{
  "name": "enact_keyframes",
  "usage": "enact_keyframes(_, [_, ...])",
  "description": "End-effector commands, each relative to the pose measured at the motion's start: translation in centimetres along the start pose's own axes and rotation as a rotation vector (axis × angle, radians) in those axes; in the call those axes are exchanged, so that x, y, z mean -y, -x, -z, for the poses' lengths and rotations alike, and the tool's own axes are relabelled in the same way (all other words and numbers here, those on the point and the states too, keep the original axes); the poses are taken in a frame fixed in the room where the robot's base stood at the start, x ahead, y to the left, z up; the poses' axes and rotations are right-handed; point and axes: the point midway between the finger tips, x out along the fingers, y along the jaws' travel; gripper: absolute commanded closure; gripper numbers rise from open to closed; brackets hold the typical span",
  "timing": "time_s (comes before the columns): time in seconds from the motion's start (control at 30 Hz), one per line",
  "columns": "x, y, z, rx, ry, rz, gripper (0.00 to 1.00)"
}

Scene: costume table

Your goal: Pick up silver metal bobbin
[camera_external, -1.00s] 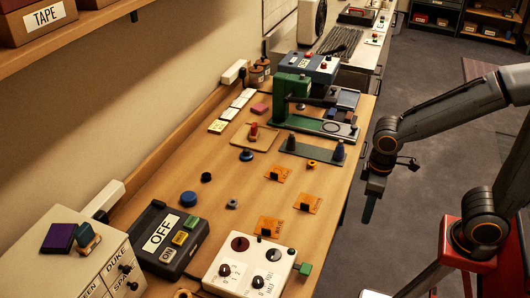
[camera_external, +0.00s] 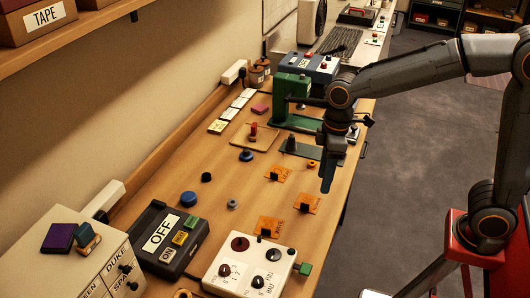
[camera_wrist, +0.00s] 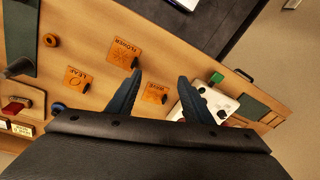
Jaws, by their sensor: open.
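My gripper (camera_external: 327,186) hangs fingers-down near the table's right edge, to the right of and apart from the bobbin. In the wrist view my gripper (camera_wrist: 160,77) is open, with nothing between its two fingers.
Orange tiles with black clips (camera_external: 307,204) lie between my gripper and the bobbin. A white control box (camera_external: 247,268), a dark OFF box (camera_external: 170,240) and a blue round piece (camera_external: 188,199) are nearby. A green press (camera_external: 290,100) stands farther back.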

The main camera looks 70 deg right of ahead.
Motion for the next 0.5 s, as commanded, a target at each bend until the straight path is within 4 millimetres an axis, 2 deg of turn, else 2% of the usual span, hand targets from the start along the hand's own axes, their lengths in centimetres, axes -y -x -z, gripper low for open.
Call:
enact_keyframes(0.03, [-0.7,0.2,2.1,-0.009,0.045,0.014,0.54])
enact_keyframes(0.2, [-2.9,-0.2,9.0,-0.066,0.23,0.053,0.54])
enact_keyframes(0.4, [-5.8,-1.9,16.2,-0.142,0.444,0.082,0.54])
enact_keyframes(0.5, [-7.1,-3.0,19.1,-0.179,0.54,0.086,0.54])
